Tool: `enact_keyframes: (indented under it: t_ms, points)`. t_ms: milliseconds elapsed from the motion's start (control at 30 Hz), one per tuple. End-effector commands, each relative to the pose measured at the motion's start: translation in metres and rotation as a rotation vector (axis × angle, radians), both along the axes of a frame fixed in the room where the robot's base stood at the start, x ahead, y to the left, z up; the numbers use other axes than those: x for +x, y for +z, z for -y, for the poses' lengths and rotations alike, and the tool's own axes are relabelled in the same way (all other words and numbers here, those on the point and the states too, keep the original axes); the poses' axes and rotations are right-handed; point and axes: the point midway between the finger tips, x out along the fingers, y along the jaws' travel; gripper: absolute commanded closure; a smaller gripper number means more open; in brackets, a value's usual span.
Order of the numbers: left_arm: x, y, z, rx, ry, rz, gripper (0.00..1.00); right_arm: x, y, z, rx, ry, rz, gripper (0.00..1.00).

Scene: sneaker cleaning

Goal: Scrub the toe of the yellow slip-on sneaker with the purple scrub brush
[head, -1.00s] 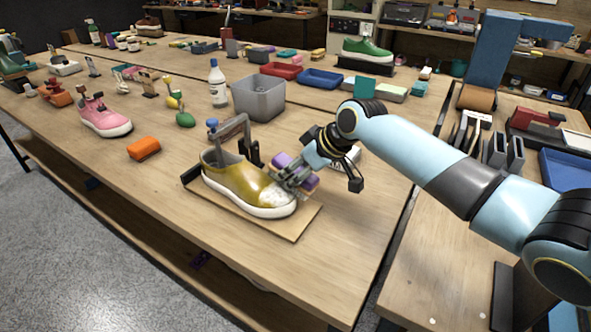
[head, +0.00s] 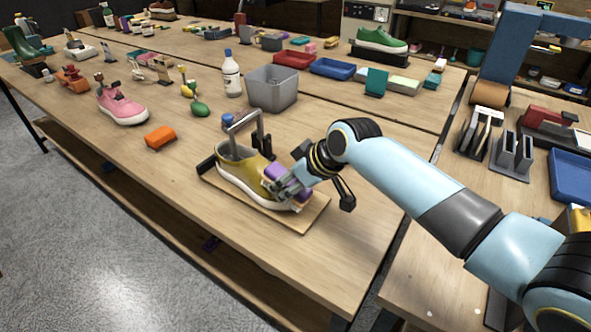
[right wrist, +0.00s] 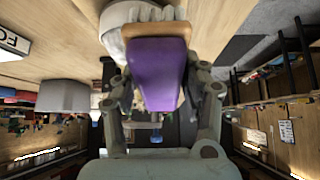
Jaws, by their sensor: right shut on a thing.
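The yellow slip-on sneaker (head: 240,167) has a white sole and sits on a wooden board (head: 303,222), toe toward the lower right. A grey arched frame with a blue knob (head: 227,121) stands at its heel. My right gripper (head: 288,187) is over the toe, shut on the purple scrub brush (head: 275,171). The right wrist view shows the brush's purple body (right wrist: 157,75) between the fingers, its pale bristles (right wrist: 155,14) at the far end by a white surface. The gripper and brush hide most of the toe; bristle contact is unclear. My left gripper is not in view.
A grey bin (head: 272,92) and a white bottle (head: 231,77) stand behind the sneaker. An orange block (head: 160,137) and a pink sneaker (head: 122,107) lie to the left. The table is clear in front of the board.

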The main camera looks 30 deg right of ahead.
Motion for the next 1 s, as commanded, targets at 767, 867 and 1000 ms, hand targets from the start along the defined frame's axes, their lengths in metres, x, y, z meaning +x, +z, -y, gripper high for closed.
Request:
enact_keyframes:
  t_ms: [767,867,1000]
  points:
    - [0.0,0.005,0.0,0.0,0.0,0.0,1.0,0.0,-0.003,-0.006,-0.003,0.0,0.003,0.9]
    - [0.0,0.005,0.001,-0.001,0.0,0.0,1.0,0.002,-0.002,0.004,-0.005,-0.001,0.003,0.9]
    - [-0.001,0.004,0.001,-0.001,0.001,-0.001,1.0,0.006,-0.001,0.018,-0.007,0.0,0.003,0.9]
